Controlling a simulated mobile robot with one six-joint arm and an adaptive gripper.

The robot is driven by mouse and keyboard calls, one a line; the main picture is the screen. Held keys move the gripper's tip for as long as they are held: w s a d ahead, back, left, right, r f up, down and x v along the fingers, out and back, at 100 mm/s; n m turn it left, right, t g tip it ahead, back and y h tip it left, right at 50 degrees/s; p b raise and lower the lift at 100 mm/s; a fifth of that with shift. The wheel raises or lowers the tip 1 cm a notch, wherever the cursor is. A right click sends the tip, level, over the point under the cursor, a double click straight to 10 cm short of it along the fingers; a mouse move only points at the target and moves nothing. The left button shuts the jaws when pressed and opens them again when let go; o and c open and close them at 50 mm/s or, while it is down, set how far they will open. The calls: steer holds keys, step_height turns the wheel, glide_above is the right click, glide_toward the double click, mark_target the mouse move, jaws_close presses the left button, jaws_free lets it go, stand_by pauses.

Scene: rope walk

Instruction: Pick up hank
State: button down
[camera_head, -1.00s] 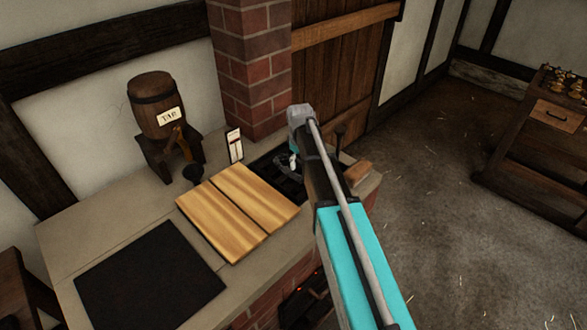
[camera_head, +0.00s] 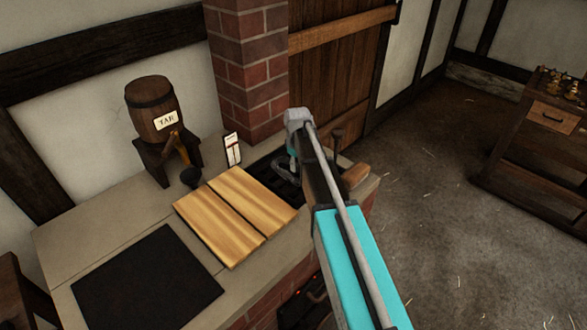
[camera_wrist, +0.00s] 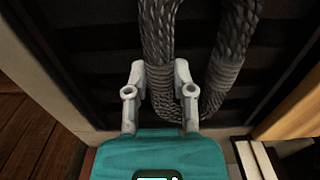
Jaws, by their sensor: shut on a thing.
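The hank (camera_wrist: 222,84) is a loop of thick grey twisted rope with a wrapped band. It lies over dark slats in the wrist view. My gripper (camera_wrist: 160,82) has one finger on each side of the hank's left strand and is shut on it. In the head view, part of the hank (camera_head: 283,168) shows beside my arm over a dark grate (camera_head: 289,187). My arm hides most of the gripper there.
Wooden boards (camera_head: 235,217) cover part of the stone counter beside the grate. A tar barrel (camera_head: 152,108), a small white gauge card (camera_head: 232,149) and a brick chimney (camera_head: 247,70) stand behind. A dark mat (camera_head: 147,279) lies front left. Open floor is at the right.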

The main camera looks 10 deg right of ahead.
steer(key=shift+r, duration=0.1)
step_height(320, 180, up, 3)
steer(key=p, duration=0.3)
steer(key=s+r+p, duration=0.1)
steer(key=r+p, duration=0.1)
steer(key=s+d+r+p, duration=0.1)
steer(key=s+r+p, duration=0.1)
steer(key=s+d+r+p, duration=0.1)
steer(key=s+r+p, duration=0.1)
steer(key=shift+r+p, duration=0.3)
steer(key=shift+p, duration=0.1)
steer(key=s+d+r+p, duration=0.3)
steer(key=s, duration=0.5)
steer(key=shift+d, duration=0.2)
steer(key=shift+s, duration=0.2)
stand_by(0.4)
